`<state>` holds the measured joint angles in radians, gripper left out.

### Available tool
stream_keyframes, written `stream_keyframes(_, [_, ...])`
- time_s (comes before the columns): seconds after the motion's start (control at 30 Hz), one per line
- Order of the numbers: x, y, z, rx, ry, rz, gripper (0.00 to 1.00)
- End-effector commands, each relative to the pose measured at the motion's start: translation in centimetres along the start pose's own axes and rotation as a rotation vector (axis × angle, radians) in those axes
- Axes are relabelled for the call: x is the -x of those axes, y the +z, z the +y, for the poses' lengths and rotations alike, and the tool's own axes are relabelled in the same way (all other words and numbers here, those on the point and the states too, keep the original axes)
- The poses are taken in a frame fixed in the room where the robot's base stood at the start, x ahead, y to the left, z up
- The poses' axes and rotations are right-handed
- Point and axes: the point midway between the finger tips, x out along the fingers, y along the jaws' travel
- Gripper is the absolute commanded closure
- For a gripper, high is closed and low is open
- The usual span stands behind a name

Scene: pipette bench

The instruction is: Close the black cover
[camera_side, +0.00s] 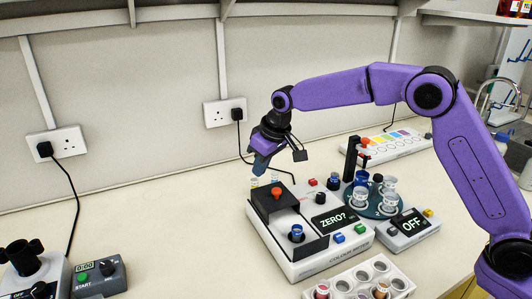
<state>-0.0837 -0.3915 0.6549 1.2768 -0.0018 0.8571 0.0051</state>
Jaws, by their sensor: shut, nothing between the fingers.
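The black cover (270,204) sits on the rear left of the white colour meter (296,258) and carries an orange-red knob (276,193). In front of it, a blue vial (297,232) stands exposed in a dark recess, so the cover is clear of it. My gripper (260,168) points down behind and slightly left of the cover, above its height. The fingers look shut and empty, and apart from the knob. Their exact distance from the cover cannot be told from this one view.
The meter's display (333,218) reads "ZERO?". Right of it are a round holder (373,209) with cups, a black upright post (351,158) and a box (408,228) reading "OFF". A rack (350,274) stands in front.

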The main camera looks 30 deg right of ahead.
Motion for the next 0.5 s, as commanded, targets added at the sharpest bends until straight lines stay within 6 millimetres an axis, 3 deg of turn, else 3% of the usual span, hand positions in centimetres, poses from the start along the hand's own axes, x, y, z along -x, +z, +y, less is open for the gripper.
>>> stream_keyframes(0.1, [-2.4,0.1,0.0,0.0,0.0,-0.003,1.0])
stream_keyframes(0.5, [-1.4,3.4,0.0,0.0,0.0,0.001,1.0])
